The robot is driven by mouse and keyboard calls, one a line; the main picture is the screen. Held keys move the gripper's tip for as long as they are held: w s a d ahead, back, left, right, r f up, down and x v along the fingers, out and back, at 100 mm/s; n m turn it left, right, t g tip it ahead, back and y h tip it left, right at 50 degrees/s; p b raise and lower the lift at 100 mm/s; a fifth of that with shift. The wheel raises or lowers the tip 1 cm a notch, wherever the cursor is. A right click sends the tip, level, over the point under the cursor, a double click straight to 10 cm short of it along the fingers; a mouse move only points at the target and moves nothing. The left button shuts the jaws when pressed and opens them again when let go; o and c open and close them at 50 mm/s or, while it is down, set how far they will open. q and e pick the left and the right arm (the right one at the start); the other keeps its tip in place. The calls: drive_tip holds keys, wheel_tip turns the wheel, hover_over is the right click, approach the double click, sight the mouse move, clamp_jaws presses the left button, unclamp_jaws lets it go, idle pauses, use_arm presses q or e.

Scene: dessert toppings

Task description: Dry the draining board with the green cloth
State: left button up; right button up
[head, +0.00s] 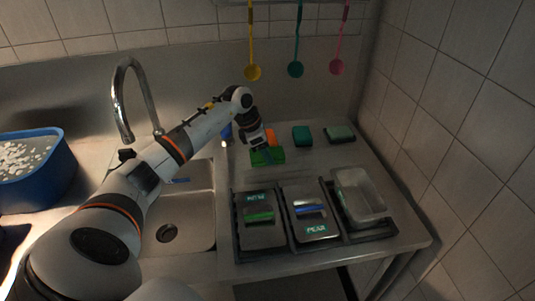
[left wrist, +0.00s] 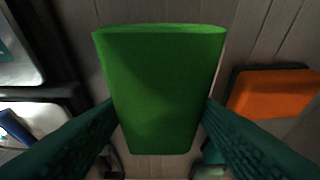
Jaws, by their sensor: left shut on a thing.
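The green cloth (head: 267,157) looks like a thick folded pad at the back left of the grey metal draining board (head: 315,160). My left gripper (head: 261,147) reaches over the sink from the left and is shut on it. In the left wrist view the green cloth (left wrist: 160,90) sits between the two dark teal fingers, above the ridged board (left wrist: 262,40). I cannot tell whether the cloth touches the board. No water shows clearly on the board. My right gripper is not in view.
Behind the cloth are an orange block (head: 270,136), a teal block (head: 302,135) and a pale green block (head: 340,133). The sink (head: 190,225) and faucet (head: 133,95) are left.

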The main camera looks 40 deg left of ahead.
use_arm(q)
wheel_tip(320, 180, up, 4)
drive_tip(key=shift+s+a+f+p, duration=0.15)
drive_tip(key=shift+f+p, duration=0.1)
drive_tip(key=shift+p, duration=0.6)
drive_tip(key=shift+r, duration=0.3)
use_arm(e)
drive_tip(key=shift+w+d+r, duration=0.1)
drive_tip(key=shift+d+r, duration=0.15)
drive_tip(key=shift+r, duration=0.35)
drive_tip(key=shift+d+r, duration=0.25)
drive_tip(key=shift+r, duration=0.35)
